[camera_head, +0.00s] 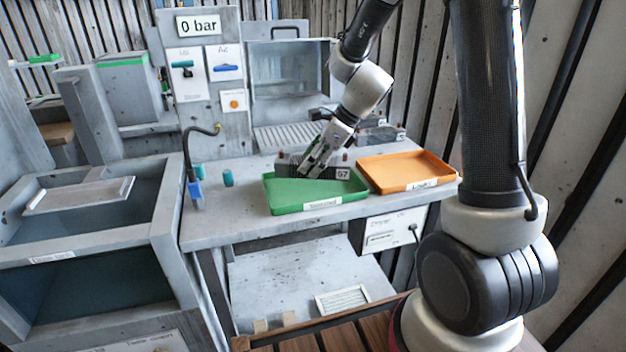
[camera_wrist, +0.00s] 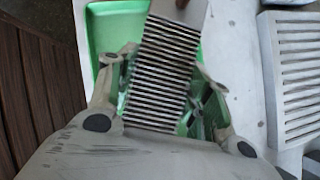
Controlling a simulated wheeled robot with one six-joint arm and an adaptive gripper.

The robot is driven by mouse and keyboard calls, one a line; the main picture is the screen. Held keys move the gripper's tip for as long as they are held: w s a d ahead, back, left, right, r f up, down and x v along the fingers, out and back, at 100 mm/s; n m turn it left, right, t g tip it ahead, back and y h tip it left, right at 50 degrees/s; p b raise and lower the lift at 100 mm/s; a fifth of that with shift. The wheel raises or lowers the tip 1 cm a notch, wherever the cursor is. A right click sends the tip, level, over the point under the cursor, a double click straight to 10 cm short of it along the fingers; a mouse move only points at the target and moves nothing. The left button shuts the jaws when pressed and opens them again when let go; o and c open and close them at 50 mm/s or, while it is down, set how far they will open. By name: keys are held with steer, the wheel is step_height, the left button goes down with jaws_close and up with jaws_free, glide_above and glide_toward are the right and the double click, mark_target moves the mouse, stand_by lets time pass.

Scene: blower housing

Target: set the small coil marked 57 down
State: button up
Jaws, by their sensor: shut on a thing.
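The small coil marked 57 (camera_head: 290,164) is a grey finned block with a white label at its right end. My gripper (camera_head: 312,170) is shut on it, over the green tray (camera_head: 288,206) on the bench. In the wrist view the coil's fins (camera_wrist: 165,75) show between the fingers of my gripper (camera_wrist: 172,92), with green tray (camera_wrist: 112,32) surface behind. The coil looks roughly level. I cannot tell whether its underside touches the tray floor.
An orange tray (camera_head: 405,170) stands right of the green one. A blue-green cylinder (camera_head: 228,178) and a hose with a blue end (camera_head: 195,190) are to the left. A panel reading 0 bar (camera_head: 198,26) and a slatted grille (camera_head: 288,134) are behind.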

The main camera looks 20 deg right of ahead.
steer(key=shift+f, duration=2.25)
steer(key=shift+f, duration=0.15)
steer(key=o, duration=1.5)
steer(key=shift+c, duration=0.2)
